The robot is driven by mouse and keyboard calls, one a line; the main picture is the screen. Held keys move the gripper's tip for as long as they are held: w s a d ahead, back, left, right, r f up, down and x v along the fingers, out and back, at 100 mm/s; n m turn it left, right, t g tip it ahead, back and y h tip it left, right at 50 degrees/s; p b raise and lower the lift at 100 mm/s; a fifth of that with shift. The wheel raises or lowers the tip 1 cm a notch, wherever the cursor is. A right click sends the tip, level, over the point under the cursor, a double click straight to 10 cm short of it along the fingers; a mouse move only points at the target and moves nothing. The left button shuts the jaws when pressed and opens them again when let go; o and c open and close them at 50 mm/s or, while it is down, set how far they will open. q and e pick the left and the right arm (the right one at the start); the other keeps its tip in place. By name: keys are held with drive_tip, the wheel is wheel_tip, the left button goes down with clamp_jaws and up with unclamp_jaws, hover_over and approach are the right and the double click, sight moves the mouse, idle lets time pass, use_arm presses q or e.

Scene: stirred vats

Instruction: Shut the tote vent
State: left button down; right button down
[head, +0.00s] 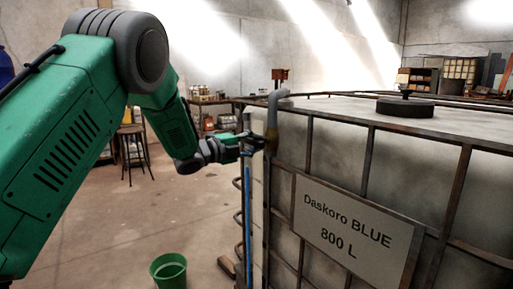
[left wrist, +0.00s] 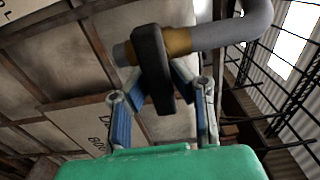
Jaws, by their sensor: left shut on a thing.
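The tote (head: 400,134) is a large pale tank in a rusty cage, with a sign reading "Daskoro BLUE 800 L". At its near left corner a grey bent pipe (head: 273,110) rises; this appears to be the vent. In the left wrist view the grey pipe (left wrist: 245,25) runs into a brass collar (left wrist: 178,41) with a black handle (left wrist: 152,62) across it. My left gripper (head: 262,140) is at the pipe, and in the left wrist view its fingers (left wrist: 156,84) are shut on the black handle. My right gripper is in neither view.
A green bucket (head: 168,270) stands on the floor left of the tote. A blue upright tube (head: 248,215) is by the tote's corner. A stool (head: 133,150) and shelves (head: 210,112) are farther back. The floor at left is mostly clear.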

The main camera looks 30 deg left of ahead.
use_arm(q)
drive_tip(key=shift+s+f, duration=0.1)
drive_tip(key=shift+f, duration=0.3)
drive_tip(key=c, duration=1.4)
unclamp_jaws()
drive_tip(key=shift+r, duration=0.1)
drive_tip(key=v, duration=1.2)
drive_tip(key=shift+a, duration=0.15)
